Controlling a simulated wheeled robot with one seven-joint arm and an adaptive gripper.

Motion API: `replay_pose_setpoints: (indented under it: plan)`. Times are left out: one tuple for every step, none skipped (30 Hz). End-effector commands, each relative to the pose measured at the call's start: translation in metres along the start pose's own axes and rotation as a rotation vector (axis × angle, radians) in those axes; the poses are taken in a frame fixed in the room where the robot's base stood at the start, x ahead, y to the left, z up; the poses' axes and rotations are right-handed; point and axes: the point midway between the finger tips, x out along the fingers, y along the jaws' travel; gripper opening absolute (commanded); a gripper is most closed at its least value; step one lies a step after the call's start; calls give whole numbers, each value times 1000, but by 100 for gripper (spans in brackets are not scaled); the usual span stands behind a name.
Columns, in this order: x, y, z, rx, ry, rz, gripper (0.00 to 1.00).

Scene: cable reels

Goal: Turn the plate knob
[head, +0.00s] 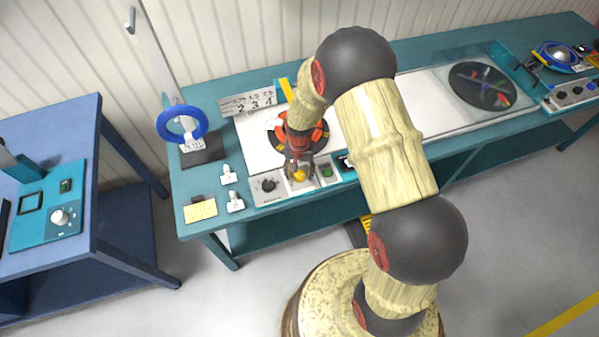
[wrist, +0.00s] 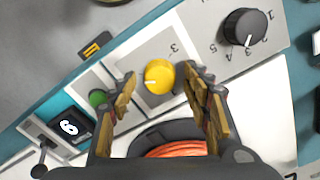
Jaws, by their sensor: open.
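A round yellow knob (wrist: 158,77) with a white pointer line sits on a light grey panel, and it also shows in the head view (head: 299,176). My gripper (wrist: 163,79) is open, with one finger on each side of the yellow knob in the wrist view. Whether the fingers touch it I cannot tell. In the head view my gripper (head: 299,163) points down over the panel. A black knob (wrist: 247,27) with numbers around it is on the same panel, outside the fingers. I cannot tell which knob is the plate knob.
A blue ring on a stand (head: 181,123) is at left. A blue table (head: 90,135) stands further left.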

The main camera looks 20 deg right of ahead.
Motion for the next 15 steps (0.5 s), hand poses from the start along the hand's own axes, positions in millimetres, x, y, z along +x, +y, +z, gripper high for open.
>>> replay_pose_setpoints:
  plan:
    - [-6,-1,-1,0,3,-2,49]
    - [-10,-1,-2,0,4,-2,49]
    - [-16,-1,-2,0,5,-3,49]
    - [-22,-1,-2,0,5,-3,49]
    - [-27,-1,-2,0,6,-3,49]
    - [-36,-1,-2,0,6,-3,49]
    - [-42,-1,-2,0,5,-3,49]
    - [-48,-1,-2,0,5,-3,49]
    - [-57,-1,-2,0,6,-3,49]
    - [-63,-1,-2,0,6,-3,49]
    - [-69,-1,-2,0,5,-3,49]
    - [-76,-1,-2,0,5,-3,49]
    - [-82,-1,-2,0,5,-3,49]
    - [-87,-1,-1,0,4,-2,49]
    - [-93,-1,-1,0,3,-2,49]
